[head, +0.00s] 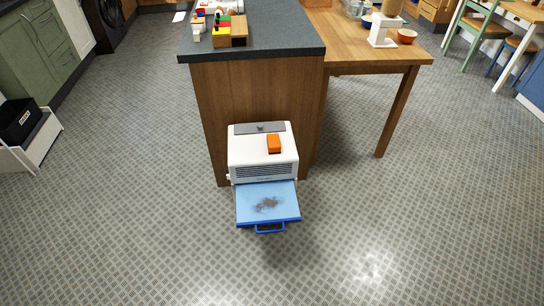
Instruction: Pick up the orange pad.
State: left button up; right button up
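The orange pad (274,144) is a small block-like piece lying on top of a white appliance (247,155), right of its middle. The appliance stands low on the floor against the end of the wooden counter. A blue tray (249,213) with a blue handle sticks out from its front and has a brown, dirt-like patch on it. Neither of my grippers shows in the head view.
The wooden counter (259,95) with a dark top rises behind the appliance; colored blocks (221,32) sit on it. A wooden table (372,50) joins it at right, its leg (398,112) reaching the floor. A white rack (36,142) stands left. The front floor is clear.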

aim_at(273, 141)
jog(key=i+l+u, duration=0.2)
jog(key=i+l, duration=0.6)
